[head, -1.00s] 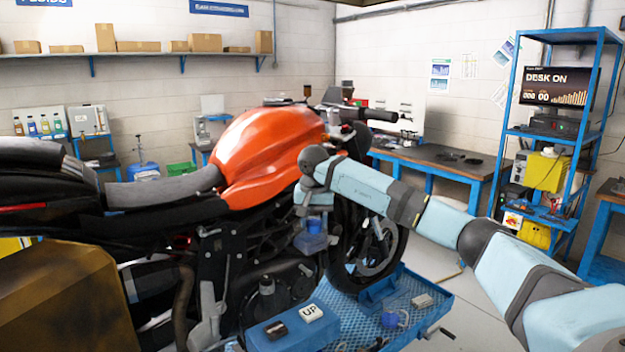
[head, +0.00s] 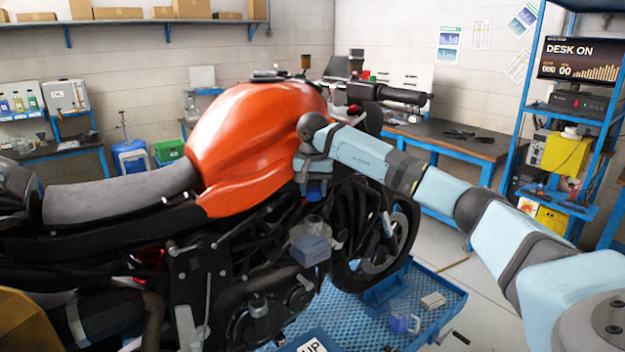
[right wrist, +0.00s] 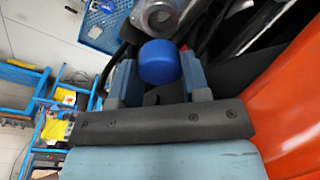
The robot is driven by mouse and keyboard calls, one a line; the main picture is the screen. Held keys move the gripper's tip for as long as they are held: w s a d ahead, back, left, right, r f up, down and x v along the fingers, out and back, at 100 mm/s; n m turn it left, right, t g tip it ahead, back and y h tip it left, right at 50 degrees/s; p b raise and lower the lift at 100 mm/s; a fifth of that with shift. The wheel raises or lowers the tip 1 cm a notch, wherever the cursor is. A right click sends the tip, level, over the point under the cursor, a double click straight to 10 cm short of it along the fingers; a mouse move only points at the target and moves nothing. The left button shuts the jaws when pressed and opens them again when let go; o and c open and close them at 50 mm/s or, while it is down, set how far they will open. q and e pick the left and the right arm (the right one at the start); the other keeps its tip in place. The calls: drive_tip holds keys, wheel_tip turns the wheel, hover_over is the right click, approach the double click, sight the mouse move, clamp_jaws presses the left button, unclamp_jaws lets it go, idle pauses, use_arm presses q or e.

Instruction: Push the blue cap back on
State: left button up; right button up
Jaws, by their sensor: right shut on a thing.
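The blue cap (right wrist: 159,62) is rounded and sits between the two fingers of my right gripper (right wrist: 159,82) in the right wrist view. In the head view my right gripper (head: 316,188) points down in front of the motorcycle, below the orange tank, with blue showing at its fingers. The gripper is shut on the cap. Just below it is a grey round part above a blue-grey block (head: 310,250). A grey ring-shaped part (right wrist: 158,15) shows beyond the cap in the right wrist view. I cannot tell whether cap and ring touch. My left gripper is not in view.
The motorcycle's orange tank (head: 255,140) is close beside my right arm. A blue mesh platform (head: 440,290) lies below, with a clear-and-blue vessel (head: 400,322) and a small pale block (head: 433,300) on it. A workbench (head: 450,143) and blue shelf rack stand behind.

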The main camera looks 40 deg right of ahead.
sight(314, 200)
drive_tip(key=shift+w+d, duration=0.25)
drive_tip(key=shift+w, duration=0.05)
drive_tip(key=shift+s+a+f, duration=0.1)
drive_tip(key=shift+f, duration=1.9)
drive_tip(key=shift+f+b, duration=0.6)
drive_tip(key=shift+f, duration=0.65)
drive_tip(key=shift+r, duration=0.2)
